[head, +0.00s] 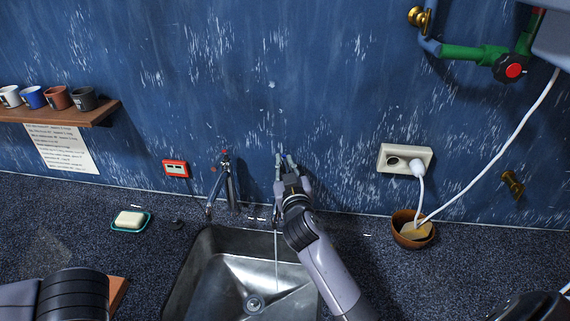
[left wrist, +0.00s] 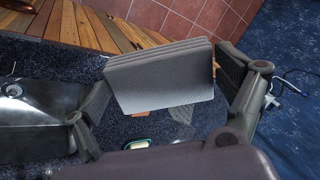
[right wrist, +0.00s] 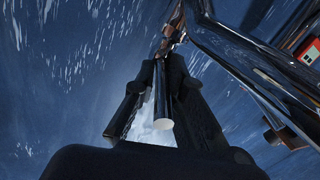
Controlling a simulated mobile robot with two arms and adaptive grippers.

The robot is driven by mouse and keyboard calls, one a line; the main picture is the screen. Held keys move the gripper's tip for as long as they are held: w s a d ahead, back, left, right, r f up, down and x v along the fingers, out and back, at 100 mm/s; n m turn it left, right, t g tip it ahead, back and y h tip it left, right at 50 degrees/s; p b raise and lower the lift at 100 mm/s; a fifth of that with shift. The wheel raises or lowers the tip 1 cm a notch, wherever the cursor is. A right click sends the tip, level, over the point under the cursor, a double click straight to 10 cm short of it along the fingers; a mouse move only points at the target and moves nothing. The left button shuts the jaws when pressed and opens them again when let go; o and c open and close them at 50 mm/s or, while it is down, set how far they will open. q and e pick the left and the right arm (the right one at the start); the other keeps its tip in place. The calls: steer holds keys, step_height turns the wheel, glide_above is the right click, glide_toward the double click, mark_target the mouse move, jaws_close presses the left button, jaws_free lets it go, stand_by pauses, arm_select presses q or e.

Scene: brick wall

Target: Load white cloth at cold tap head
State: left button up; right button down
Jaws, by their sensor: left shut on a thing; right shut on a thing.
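In the left wrist view a folded, pale grey-white cloth (left wrist: 160,78) in several layers is held between the fingers of my left gripper (left wrist: 168,95). The head view shows only part of my left arm, at the lower left. My right gripper (head: 288,172) is at the right-hand tap (head: 279,163) behind the sink, hiding much of it. In the right wrist view its fingers (right wrist: 163,105) are closed around a slim metal tap part (right wrist: 161,95). The left-hand tap (head: 231,180) stands clear, with red on top. A thin stream of water (head: 276,255) falls into the sink.
The steel sink (head: 205,248) sits in a dark speckled counter. Left of it are a soap dish (head: 148,222) and a red socket (head: 175,169). To the right are a brown bowl (head: 400,238) and a plugged wall socket (head: 386,160). A mug shelf (head: 85,114) hangs upper left.

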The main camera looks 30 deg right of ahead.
steer(key=c, duration=1.9)
jaws_free()
steer(key=shift+w+d+r, duration=0.1)
steer(key=shift+d+r, duration=0.05)
steer(key=shift+r, duration=0.15)
steer(key=shift+o, duration=1.1)
steer(key=shift+w+d+f, duration=0.1)
steer(key=shift+w+f, duration=0.05)
steer(key=shift+f, duration=0.15)
steer(key=v, duration=1.2)
